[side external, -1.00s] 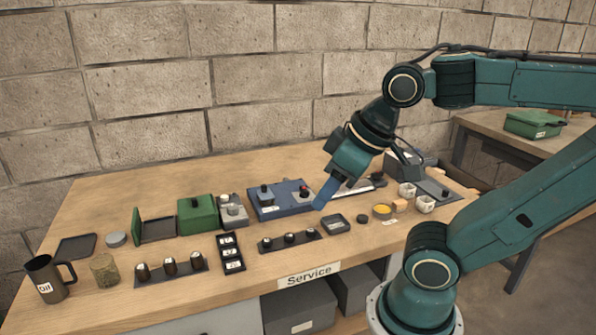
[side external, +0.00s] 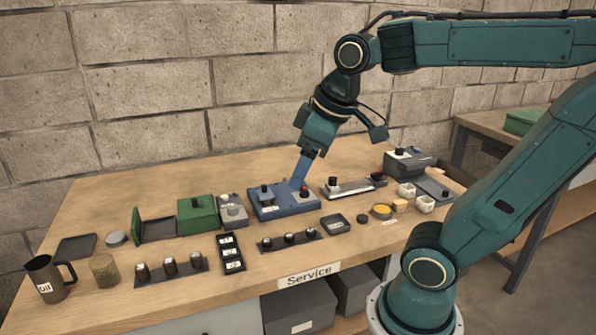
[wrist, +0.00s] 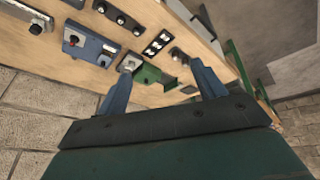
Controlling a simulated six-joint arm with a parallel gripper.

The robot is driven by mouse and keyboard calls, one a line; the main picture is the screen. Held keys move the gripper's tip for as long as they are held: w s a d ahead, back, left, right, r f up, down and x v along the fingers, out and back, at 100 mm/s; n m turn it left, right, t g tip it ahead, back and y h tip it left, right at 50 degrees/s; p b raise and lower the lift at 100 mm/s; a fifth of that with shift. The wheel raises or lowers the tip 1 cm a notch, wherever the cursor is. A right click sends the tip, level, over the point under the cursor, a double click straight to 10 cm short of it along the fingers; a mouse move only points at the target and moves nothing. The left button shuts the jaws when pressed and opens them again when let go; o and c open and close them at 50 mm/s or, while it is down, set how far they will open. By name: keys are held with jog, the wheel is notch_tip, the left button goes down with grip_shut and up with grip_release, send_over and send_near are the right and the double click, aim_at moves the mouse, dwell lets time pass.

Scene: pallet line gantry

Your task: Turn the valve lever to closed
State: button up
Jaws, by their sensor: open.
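No part is clearly marked as the valve lever. A grey block (side external: 232,211) with a small fitting on top stands beside the green box; it also shows in the wrist view (wrist: 130,63). A blue unit (side external: 284,206) carries a dark upright knob (side external: 265,191) on its left and a red part (side external: 304,192) on its right; it also shows in the wrist view (wrist: 91,50). My gripper (side external: 300,177) points down over the right part of the blue unit; contact cannot be told. In the wrist view its blue fingers (wrist: 161,72) are apart with nothing held between them.
A green box (side external: 198,215) stands left of the grey block. A slide rail (side external: 352,187) and a dark unit (side external: 410,161) lie to the right. A knob strip (side external: 290,243), a labelled rack (side external: 231,253) and a small tray (side external: 336,224) sit in front. Bare wood lies behind the units.

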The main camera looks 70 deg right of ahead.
jog(key=w+d+n+g, duration=0.2)
jog(key=w+d, duration=0.6)
jog(key=n+g, duration=0.3)
jog(key=n, duration=0.2)
send_over(305, 188)
notch_tip(305, 188, down, 12)
jog(key=shift+a+y, duration=0.1)
jog(key=shift+y, duration=0.2)
jog(key=shift+f, duration=0.1)
notch_tip(305, 188, down, 14)
jog(key=shift+r, duration=0.25)
jog(key=c, duration=1)
